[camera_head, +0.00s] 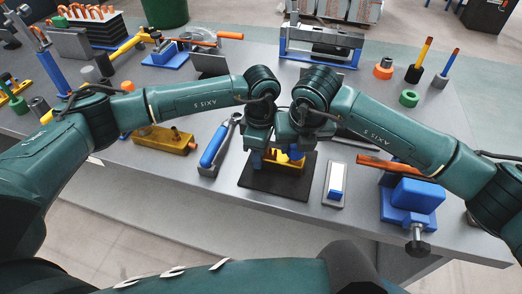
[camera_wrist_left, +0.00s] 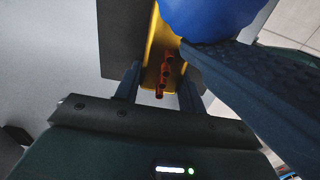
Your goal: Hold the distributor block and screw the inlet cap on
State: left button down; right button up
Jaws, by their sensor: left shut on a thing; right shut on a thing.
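The yellow distributor block (camera_head: 283,166) is over the black mat at the front middle of the table, partly hidden by my grippers. In the left wrist view the block (camera_wrist_left: 160,37) lies between my left fingers, with a row of small red-orange parts along it. My left gripper (camera_head: 262,160) is shut on the block. My right gripper (camera_head: 290,153) is close beside it, shut on a rounded blue thing, which I take to be the inlet cap (camera_wrist_left: 208,14). The cap is right by the block; whether it sits on the inlet is hidden.
The black mat (camera_head: 262,186) lies under the block. A blue-handled tool (camera_head: 213,148) is to its left and a small white-and-blue item (camera_head: 336,186) to its right. A blue vise (camera_head: 410,200) stands further right. A second yellow block (camera_head: 160,139) lies at left.

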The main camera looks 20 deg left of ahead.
aim_at(298, 156)
jog(key=o, duration=1.2)
jog(key=shift+o, duration=0.2)
jog(key=shift+r, duration=0.1)
jog(key=shift+v, duration=2.9)
jog(key=shift+c, duration=0.2)
